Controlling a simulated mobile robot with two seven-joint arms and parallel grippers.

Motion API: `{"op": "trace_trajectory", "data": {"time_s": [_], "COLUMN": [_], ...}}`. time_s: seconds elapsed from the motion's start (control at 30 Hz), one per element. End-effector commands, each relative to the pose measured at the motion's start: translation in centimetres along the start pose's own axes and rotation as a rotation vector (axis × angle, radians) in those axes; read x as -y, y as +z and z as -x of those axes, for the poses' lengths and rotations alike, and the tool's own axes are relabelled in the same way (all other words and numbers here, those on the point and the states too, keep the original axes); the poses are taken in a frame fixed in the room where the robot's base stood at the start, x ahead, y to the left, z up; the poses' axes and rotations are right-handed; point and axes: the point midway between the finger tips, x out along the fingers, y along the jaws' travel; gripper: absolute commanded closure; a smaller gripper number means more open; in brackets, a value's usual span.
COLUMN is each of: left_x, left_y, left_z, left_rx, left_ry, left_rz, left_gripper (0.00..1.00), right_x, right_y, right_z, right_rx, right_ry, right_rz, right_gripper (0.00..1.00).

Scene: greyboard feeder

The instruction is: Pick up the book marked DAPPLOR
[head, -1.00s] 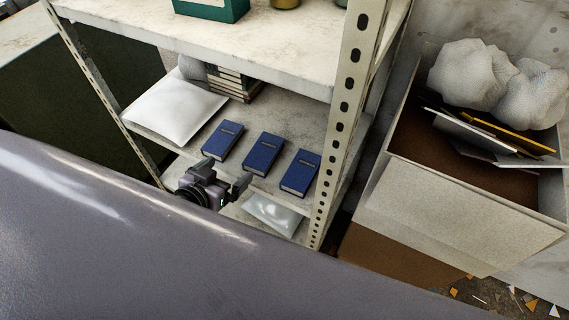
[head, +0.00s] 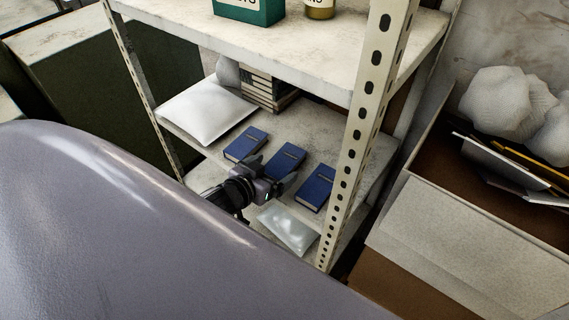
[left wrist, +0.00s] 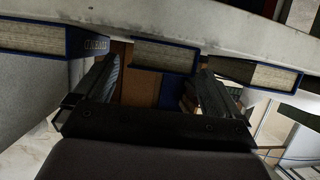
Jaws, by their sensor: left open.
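Three blue books lie flat in a row on the middle shelf: a left one (head: 246,145), a middle one (head: 284,161) and a right one (head: 316,187). Their cover marks are too small to read, so I cannot tell which is DAPPLOR. My left gripper (head: 268,172) is open and empty at the shelf's front edge, before the middle book. In the left wrist view, which looks upside down, the middle book (left wrist: 165,56) shows beyond and between the open fingers. Another book (left wrist: 94,44) there has faint, unreadable lettering. My right gripper is not in view.
A white pouch (head: 207,112) and stacked books (head: 266,92) lie farther left and back on the shelf. A clear packet (head: 288,229) lies below. A perforated upright (head: 356,130) stands right of the books. A filled bin (head: 470,235) stands farther right.

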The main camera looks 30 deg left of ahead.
Motion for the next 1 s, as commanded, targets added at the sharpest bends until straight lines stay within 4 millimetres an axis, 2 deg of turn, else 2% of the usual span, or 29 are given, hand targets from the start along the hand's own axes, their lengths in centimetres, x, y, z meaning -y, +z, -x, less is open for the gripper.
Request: {"op": "trace_trajectory", "data": {"time_s": [0.23, 0.57, 0.6, 0.77, 0.8, 1.0], "left_x": [0.0, -0.1, -0.1, -0.1, -0.1, -0.1], "left_y": [-0.1, -0.1, -0.1, -0.1, -0.1, -0.1], "left_z": [-3.0, -3.6, -3.6, -3.6, -3.6, -3.6], "left_rx": [-0.001, 0.0, 0.0, 0.0, 0.0, -0.002], "left_ry": [0.0, 0.001, 0.001, 0.001, 0.001, 0.001], "left_rz": [-0.001, 0.0, 0.0, 0.0, 0.0, 0.0], "left_gripper": [0.02, 0.02, 0.05, 0.57, 0.63, 0.63], "right_x": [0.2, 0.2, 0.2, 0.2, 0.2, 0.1], "right_y": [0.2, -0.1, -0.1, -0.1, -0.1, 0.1], "right_z": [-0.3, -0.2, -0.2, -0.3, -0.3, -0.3], "right_rx": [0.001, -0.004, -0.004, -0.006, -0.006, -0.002], "right_ry": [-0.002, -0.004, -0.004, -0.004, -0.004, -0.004], "right_rz": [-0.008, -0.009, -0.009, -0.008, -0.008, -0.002], "right_gripper": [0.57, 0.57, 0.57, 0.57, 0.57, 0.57]}}
